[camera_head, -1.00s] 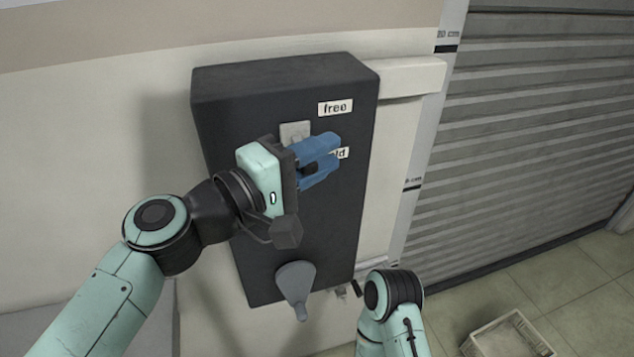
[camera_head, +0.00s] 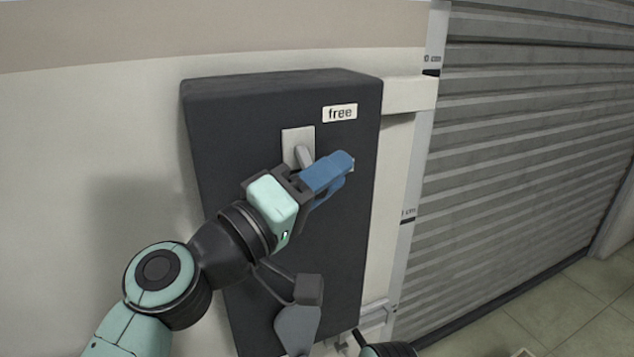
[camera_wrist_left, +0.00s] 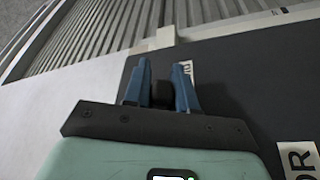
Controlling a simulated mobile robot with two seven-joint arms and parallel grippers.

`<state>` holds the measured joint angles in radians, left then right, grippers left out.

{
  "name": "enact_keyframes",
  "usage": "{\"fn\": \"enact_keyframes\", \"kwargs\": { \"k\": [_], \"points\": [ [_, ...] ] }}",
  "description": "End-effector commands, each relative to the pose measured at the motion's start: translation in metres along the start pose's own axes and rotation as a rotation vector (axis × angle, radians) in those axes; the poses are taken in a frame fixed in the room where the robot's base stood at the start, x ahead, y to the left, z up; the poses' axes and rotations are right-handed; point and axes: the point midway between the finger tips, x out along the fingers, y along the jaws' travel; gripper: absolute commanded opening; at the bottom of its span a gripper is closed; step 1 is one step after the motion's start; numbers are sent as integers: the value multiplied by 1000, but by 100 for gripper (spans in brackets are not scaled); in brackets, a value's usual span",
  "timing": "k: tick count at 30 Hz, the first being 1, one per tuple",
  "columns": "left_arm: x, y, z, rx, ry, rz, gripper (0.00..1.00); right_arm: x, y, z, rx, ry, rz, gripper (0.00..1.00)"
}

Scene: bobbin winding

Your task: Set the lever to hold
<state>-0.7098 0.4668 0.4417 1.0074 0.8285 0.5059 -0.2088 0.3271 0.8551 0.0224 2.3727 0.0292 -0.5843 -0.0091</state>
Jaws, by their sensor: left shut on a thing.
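The label "free" (camera_head: 340,112) is above and right of the lever. The other label is almost all hidden behind my fingers. My left gripper (camera_head: 338,172) has its blue fingers in front of the box, just below and right of the plate. In the left wrist view, the fingers are shut on a dark round knob (camera_wrist_left: 162,94), which looks like the lever's end. My right gripper is out of frame.
A grey cone-shaped part (camera_head: 297,328) sits low on the box, partly behind my left wrist. A pale rail (camera_head: 410,93) and a scale strip (camera_head: 415,180) stand right of the box. A ribbed shutter (camera_head: 530,130) fills the right side.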

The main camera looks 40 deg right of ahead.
Motion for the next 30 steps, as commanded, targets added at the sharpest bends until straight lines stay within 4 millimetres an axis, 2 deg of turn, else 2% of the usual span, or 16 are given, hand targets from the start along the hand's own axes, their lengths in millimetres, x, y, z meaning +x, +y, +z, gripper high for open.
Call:
{"fn": "enact_keyframes", "kwargs": {
  "k": [14,15,16,30],
  "points": [
    [2,-2,0,14,-1,0,0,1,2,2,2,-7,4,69],
    [2,-2,0,14,-1,0,39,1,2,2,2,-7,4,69],
    [2,-2,0,14,-1,0,47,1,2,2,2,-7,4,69],
    [2,0,0,10,0,2,47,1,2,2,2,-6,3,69]
  ]
}}
